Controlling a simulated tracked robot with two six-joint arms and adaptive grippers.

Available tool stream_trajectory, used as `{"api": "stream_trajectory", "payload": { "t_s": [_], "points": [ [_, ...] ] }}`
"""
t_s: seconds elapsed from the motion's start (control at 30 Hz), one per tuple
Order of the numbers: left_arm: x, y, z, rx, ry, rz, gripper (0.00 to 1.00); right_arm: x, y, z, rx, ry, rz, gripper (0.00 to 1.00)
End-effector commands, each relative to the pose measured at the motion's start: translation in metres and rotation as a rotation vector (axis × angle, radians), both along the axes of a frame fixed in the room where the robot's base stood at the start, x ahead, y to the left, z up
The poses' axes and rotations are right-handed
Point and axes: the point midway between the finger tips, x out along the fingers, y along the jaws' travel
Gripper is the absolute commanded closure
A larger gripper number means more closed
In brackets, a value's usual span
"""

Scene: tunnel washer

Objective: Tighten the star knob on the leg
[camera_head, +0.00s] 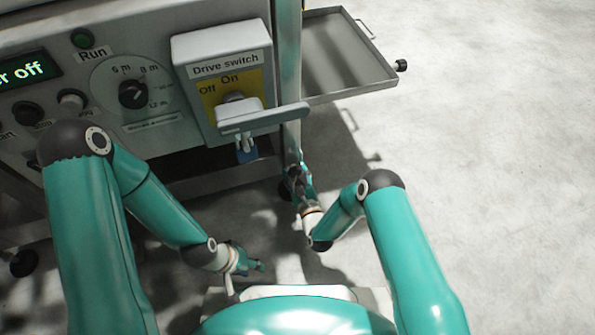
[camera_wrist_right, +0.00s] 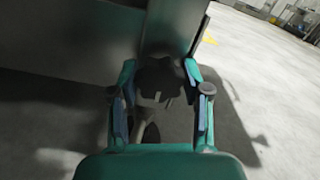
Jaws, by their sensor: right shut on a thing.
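The star knob (camera_wrist_right: 160,80) is dark and lobed, and sits at the lower end of the grey leg (camera_wrist_right: 174,28) in the right wrist view. The leg also shows as an upright post in the head view (camera_head: 289,75). My right gripper (camera_wrist_right: 161,84) is shut on the knob, with one finger on each side of it. In the head view my right gripper (camera_head: 298,180) is low at the leg, and the knob is hard to make out there. My left gripper (camera_head: 254,266) hangs low, apart from the leg; its fingers are too small to read.
The drive switch box (camera_head: 220,65) with its protruding handle (camera_head: 275,118) stands above and left of the leg. A metal tray (camera_head: 345,55) with a black knob (camera_head: 401,65) juts out right. The floor (camera_head: 490,150) at right is clear.

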Motion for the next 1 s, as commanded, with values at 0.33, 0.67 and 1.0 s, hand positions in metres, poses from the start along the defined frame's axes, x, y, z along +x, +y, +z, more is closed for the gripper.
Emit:
{"api": "stream_trajectory", "payload": {
  "t_s": [0.33,0.67,1.0],
  "points": [
    [0.0,0.0,-0.0003,0.0,0.0,0.0,0.6,-0.0003,-0.0042,-0.0043,0.074,0.036,-0.012,0.87],
    [0.0,0.0,-0.0003,0.0,0.0,0.0,0.6,-0.0009,-0.0039,-0.0049,0.076,0.039,-0.012,0.87],
    [0.0,0.0,-0.0001,0.0,0.0,0.0,0.6,-0.0006,-0.0017,-0.0027,0.076,0.033,-0.006,0.26]
  ]
}}
